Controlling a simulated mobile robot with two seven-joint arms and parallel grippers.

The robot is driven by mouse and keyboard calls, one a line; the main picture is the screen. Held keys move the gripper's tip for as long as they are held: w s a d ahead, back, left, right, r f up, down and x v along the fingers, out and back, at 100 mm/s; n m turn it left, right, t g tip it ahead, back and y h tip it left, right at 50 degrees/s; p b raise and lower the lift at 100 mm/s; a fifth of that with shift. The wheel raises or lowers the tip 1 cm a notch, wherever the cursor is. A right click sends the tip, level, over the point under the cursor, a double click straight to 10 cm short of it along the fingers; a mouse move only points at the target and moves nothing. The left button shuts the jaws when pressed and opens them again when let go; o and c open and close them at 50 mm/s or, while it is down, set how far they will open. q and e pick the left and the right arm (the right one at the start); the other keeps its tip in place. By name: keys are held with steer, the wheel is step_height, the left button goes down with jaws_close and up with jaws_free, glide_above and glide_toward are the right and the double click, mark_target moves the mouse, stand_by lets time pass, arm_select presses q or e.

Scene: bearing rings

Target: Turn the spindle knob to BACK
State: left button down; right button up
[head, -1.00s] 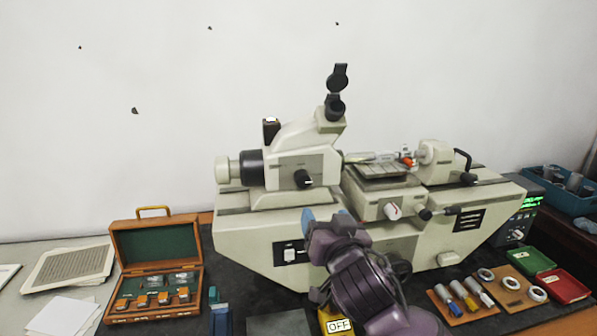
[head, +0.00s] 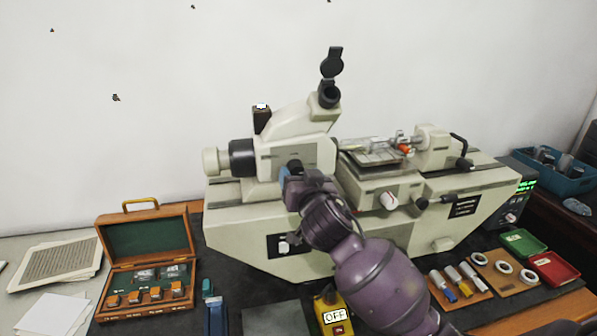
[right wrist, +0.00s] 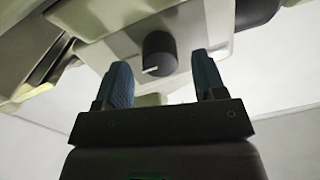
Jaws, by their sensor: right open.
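A cream bench machine (head: 240,228) stands on the dark mat. A round black knob (head: 295,166) sits on the front of its left housing, partly hidden behind my right gripper (head: 288,178). In the right wrist view the knob (right wrist: 159,54) has a white pointer line and lies beyond and between the two blue fingertips of the right gripper (right wrist: 164,78). The fingers are open and apart, with a visible gap on both sides of the knob. No knob label is readable. A second, pale knob (head: 388,201) sits lower right on the machine. My left gripper is not in view.
A yellow OFF switch box (head: 331,310) stands below my right arm. An open wooden case (head: 150,243) is at left. Rings and cylinders on wooden boards (head: 470,296), green and red trays (head: 552,267) are at right. An eyepiece (head: 328,96) rises above the knob.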

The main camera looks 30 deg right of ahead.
steer(key=shift+w+d, duration=0.15)
steer(key=shift+w, duration=0.5)
steer(key=shift+c, duration=0.3)
steer(key=c, duration=0.9)
steer(key=shift+o, duration=0.2)
